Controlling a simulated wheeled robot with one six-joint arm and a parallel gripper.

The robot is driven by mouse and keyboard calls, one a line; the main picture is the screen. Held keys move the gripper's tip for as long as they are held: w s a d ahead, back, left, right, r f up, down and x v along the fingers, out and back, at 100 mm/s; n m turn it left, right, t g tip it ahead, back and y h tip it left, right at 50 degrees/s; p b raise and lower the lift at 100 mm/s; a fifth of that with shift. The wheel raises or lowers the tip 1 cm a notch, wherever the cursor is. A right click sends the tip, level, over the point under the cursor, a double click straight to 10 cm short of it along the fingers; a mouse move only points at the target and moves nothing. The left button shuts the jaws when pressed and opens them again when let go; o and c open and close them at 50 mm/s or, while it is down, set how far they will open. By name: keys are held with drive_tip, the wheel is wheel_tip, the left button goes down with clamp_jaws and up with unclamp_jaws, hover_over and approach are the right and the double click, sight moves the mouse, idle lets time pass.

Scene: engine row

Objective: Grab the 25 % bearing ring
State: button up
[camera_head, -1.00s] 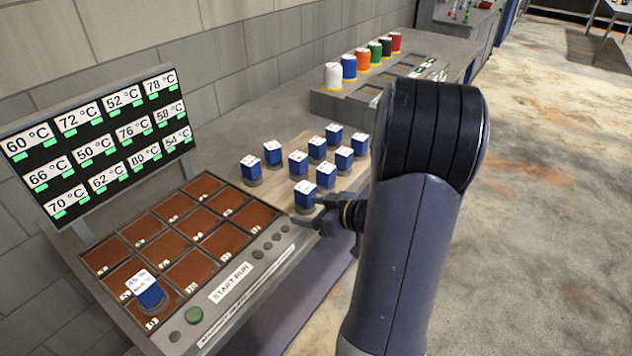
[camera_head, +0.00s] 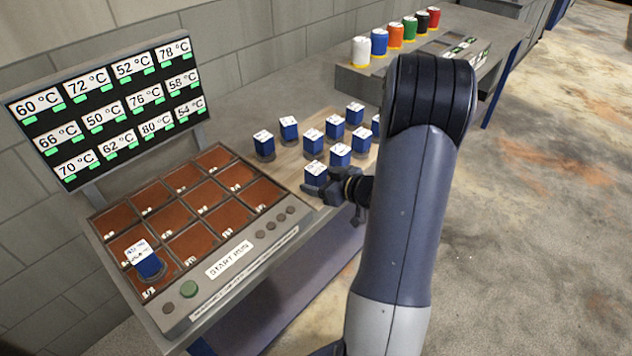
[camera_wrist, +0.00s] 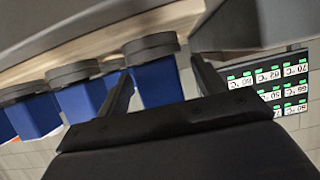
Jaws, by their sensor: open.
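Several blue blocks with white top labels and dark round bases stand on the wooden board beside the panel. Their labels are too small to read, so I cannot tell which is the 25 % bearing ring. My gripper (camera_head: 318,188) is open, at the near edge of the group, close to the nearest blue block (camera_head: 314,173), and partly covers it. In the wrist view my gripper (camera_wrist: 163,72) shows two spread fingers, with one blue block (camera_wrist: 158,84) and its grey round base (camera_wrist: 150,46) seen between them. I cannot tell whether it touches the fingers.
Another labelled blue block (camera_head: 149,264) sits in a front cell of the brown-celled panel (camera_head: 232,244). A temperature display (camera_head: 105,110) stands behind it. Coloured spools (camera_head: 380,43) stand on a grey rack at the back. Other blue blocks (camera_head: 340,155) stand close behind the nearest one.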

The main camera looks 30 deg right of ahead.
sight(311, 178)
drive_tip(key=shift+x, duration=1.85)
drive_tip(key=shift+d+f, duration=0.1)
drive_tip(key=shift+c, duration=0.5)
drive_tip(key=c, duration=1.1)
